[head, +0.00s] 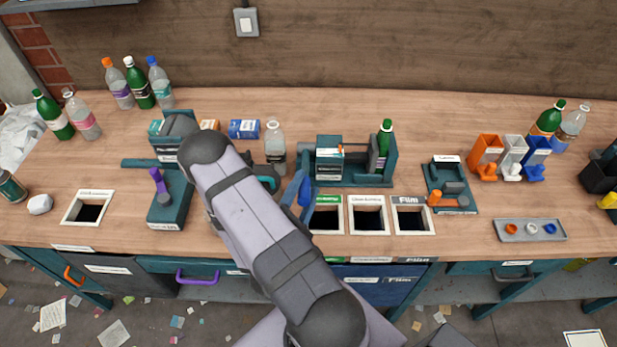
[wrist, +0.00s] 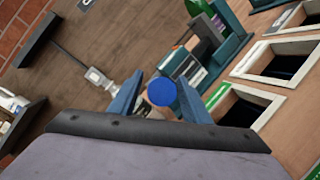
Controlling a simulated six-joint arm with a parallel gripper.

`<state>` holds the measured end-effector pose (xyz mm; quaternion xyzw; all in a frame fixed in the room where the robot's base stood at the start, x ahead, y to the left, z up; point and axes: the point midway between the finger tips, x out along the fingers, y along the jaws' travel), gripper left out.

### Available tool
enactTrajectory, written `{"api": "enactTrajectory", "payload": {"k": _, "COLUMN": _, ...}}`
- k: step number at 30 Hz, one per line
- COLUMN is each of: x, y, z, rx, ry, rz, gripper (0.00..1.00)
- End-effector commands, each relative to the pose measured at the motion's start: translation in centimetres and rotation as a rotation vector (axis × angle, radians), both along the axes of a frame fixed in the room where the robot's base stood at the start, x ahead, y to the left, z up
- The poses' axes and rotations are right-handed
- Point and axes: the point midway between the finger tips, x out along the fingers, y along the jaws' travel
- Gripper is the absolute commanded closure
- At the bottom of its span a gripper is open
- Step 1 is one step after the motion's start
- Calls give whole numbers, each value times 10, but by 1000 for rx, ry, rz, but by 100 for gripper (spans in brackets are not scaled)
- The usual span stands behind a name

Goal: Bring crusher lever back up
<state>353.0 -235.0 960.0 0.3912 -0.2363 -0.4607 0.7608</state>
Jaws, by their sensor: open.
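My gripper (head: 280,188) is over the middle of the bench, its two blue-grey fingers apart. In the wrist view, a round blue knob (wrist: 161,91) shows between the open fingers; I take it as the end of the crusher lever. The same bright blue handle (head: 304,191) shows in the head view just right of the fingers, beside the teal rack. I cannot tell whether a finger touches it. The lever's shaft and the crusher body are mostly hidden by my arm and fingers, so the lever's angle is unclear.
A clear bottle (head: 275,148) stands just behind the gripper. A teal rack (head: 345,180) with a carton and green bottle is to the right, with framed bin openings (head: 368,216) before it. A teal device with a purple handle (head: 158,181) stands left of my arm.

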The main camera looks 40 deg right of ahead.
Motion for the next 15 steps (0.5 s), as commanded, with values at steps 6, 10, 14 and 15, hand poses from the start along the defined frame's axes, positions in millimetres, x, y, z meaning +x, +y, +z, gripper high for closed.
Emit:
{"api": "enactTrajectory", "payload": {"k": 6, "x": 9, "y": -18, "z": 1, "rx": 0, "ry": -1, "rz": -3, "gripper": 57}}
{"api": "enactTrajectory", "payload": {"k": 10, "x": 12, "y": -24, "z": 1, "rx": 0, "ry": -1, "rz": -1, "gripper": 57}}
{"api": "enactTrajectory", "payload": {"k": 14, "x": 13, "y": -26, "z": 0, "rx": -1, "ry": -1, "rz": 0, "gripper": 57}}
{"api": "enactTrajectory", "payload": {"k": 15, "x": 14, "y": -26, "z": 0, "rx": -1, "ry": 0, "rz": 1, "gripper": 57}}
